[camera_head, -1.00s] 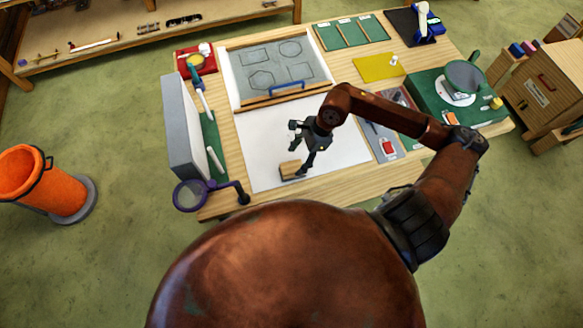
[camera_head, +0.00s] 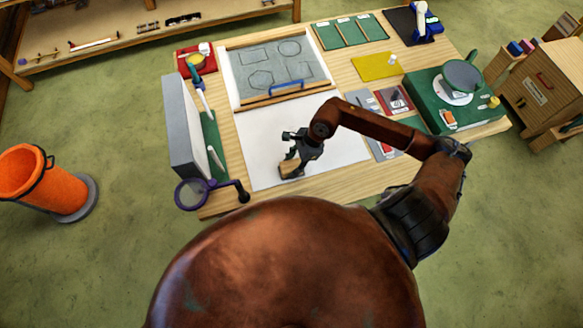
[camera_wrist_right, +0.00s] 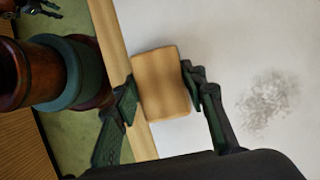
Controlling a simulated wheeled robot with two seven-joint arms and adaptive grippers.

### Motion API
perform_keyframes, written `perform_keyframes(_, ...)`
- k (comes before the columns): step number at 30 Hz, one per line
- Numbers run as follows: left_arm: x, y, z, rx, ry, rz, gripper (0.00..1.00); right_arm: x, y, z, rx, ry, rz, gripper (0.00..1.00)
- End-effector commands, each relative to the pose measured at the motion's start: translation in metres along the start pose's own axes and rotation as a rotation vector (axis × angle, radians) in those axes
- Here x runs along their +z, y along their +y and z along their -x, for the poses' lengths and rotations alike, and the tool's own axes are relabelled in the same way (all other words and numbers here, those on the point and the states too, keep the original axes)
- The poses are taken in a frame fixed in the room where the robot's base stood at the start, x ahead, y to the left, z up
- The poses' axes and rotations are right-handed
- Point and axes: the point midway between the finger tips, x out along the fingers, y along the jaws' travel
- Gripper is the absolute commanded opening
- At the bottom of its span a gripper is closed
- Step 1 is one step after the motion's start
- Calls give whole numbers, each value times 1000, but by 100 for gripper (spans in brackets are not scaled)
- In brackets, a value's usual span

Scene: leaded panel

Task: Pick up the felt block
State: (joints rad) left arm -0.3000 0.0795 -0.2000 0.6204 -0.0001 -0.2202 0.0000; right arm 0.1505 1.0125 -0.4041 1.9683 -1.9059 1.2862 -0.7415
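The felt block (camera_head: 289,172), a tan wood-coloured block, is at the near part of the white sheet (camera_head: 262,122). In the right wrist view the block (camera_wrist_right: 160,82) sits between the two fingers of my right gripper (camera_wrist_right: 161,90). One finger is against each side, with no clear gap. In the head view my right gripper (camera_head: 296,154) is low over the block and hides part of it. I cannot tell whether the block is off the sheet. A dark jointed part, likely my left gripper (camera_wrist_right: 40,7), shows at the top left corner of the wrist view, cut off.
A grey upright panel (camera_head: 184,125) and a purple-rimmed magnifier (camera_head: 191,194) stand left of the sheet. The pattern board with its blue-handled bar (camera_head: 286,90) lies behind. A green base with a round device (camera_head: 461,85) is at right. A grey smudge (camera_wrist_right: 268,100) marks the sheet.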

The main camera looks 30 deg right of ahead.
Motion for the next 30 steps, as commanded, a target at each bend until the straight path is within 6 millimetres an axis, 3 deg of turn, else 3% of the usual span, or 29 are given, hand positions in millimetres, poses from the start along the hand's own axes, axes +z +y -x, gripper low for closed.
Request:
perform_keyframes(10,-1,0,0,0,1,0,28,0,0,0,-1,0,0,13)
perform_keyframes(22,0,0,-1,0,1,0,28,3,-1,7,-2,0,2,12)
perform_keyframes(28,0,0,-4,0,0,0,28,12,-2,31,-5,1,4,12)
perform_keyframes(30,1,0,-8,0,-1,0,28,4,4,44,-4,6,0,12)
